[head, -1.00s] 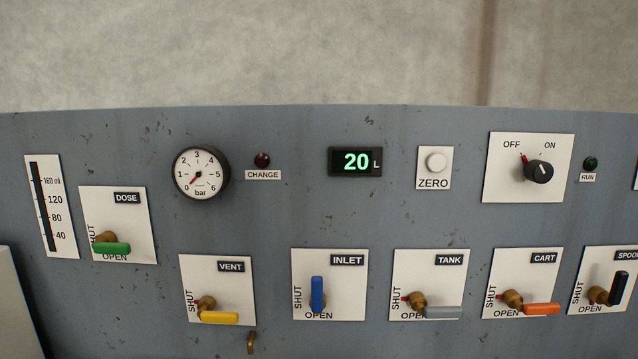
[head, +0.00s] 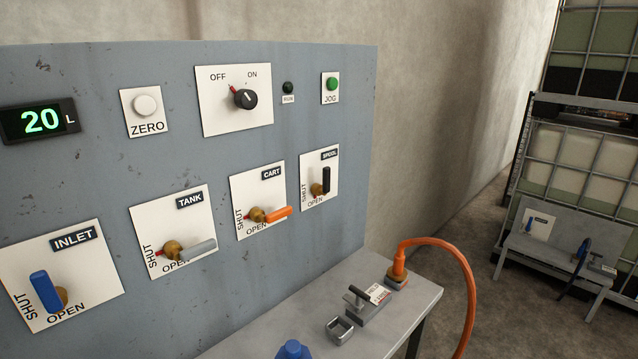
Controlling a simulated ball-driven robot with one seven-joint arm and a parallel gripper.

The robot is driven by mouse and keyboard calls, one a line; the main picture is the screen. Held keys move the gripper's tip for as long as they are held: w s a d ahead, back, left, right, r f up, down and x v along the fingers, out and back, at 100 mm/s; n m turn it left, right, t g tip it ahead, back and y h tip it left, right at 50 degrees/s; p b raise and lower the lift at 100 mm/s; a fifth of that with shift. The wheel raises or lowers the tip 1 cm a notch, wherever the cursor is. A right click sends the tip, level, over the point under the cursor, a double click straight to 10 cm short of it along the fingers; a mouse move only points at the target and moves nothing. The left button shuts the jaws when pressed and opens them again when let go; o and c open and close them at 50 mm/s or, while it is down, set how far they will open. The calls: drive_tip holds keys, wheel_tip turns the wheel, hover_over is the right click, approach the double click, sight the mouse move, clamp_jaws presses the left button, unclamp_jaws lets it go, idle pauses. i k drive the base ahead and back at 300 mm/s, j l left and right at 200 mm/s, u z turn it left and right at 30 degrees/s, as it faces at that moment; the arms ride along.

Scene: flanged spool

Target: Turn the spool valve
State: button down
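The spool valve (head: 326,180) is on the right end of the grey panel in the head view. It has a black lever on a brass body, on a white plate labelled SPOOL, with SHUT along the left side and OPEN along the bottom. The black lever stands upright, along the SHUT side. My gripper is not in view.
The cart valve (head: 268,214) with an orange lever and the tank valve (head: 190,250) with a grey lever are left of it, levers sideways. The inlet valve's blue lever (head: 46,291) is upright. A grey bench (head: 398,322) stands below, with an orange hose (head: 462,262).

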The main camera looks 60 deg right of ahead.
sight(318, 189)
drive_tip(key=i+z, duration=0.15)
drive_tip(key=z, duration=0.85)
